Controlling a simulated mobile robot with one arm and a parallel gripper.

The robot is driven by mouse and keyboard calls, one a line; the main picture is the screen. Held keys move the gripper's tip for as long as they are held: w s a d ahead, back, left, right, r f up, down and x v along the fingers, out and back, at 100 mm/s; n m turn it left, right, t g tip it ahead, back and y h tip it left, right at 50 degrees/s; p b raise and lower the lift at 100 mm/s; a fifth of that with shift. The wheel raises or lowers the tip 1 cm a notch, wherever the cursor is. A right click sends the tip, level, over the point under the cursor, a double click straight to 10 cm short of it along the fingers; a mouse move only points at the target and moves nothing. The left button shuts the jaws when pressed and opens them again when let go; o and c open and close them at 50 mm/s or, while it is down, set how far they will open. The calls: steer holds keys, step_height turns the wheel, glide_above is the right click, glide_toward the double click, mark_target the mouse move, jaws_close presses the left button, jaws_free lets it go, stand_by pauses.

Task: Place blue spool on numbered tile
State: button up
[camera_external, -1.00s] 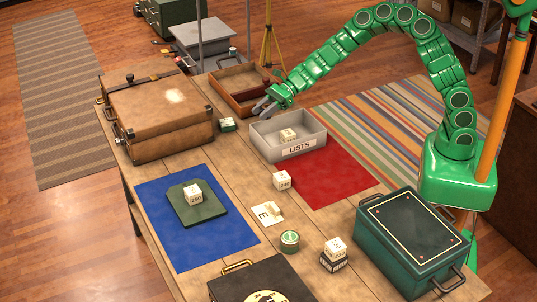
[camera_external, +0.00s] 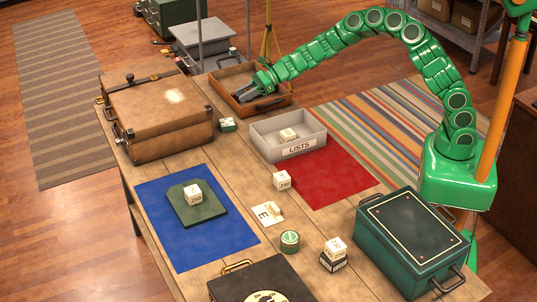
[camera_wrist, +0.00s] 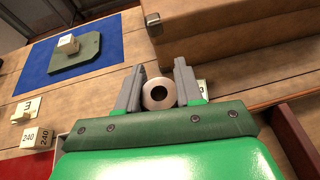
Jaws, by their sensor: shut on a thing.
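My gripper (camera_external: 246,94) is at the near side of the brown open tray (camera_external: 279,101) at the back of the table. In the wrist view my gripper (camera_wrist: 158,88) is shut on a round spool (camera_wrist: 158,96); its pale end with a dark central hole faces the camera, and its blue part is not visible. The spool cannot be made out in the external view. A pale tile (camera_external: 262,216) lies mid-table, marked with a figure like a 3 or E, with a small wooden piece on it. The tile (camera_wrist: 20,109) also shows at left in the wrist view.
A grey "LISTS" bin (camera_external: 311,148) holds a numbered cube. A brown suitcase (camera_external: 158,117) stands at left. A blue mat (camera_external: 158,232) bears a green slab and cube. A 240 cube (camera_external: 282,181), round tin (camera_external: 290,241) and teal box (camera_external: 413,240) stand nearer.

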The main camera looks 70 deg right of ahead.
mark_target(223, 123)
steer(key=w, duration=0.1)
steer(key=w+f, duration=0.2)
steer(key=w, duration=0.1)
steer(key=shift+a, duration=0.1)
steer(key=shift+w+a+f, duration=0.1)
steer(key=shift+w+f, duration=1.2)
steer(key=shift+f, duration=0.2)
steer(key=shift+w+a+f, duration=0.1)
steer(key=shift+w+f, duration=1.2)
steer(key=shift+f, duration=1.6)
steer(key=shift+f, duration=0.15)
steer(key=o, duration=1)
steer(key=shift+v, duration=6.1)
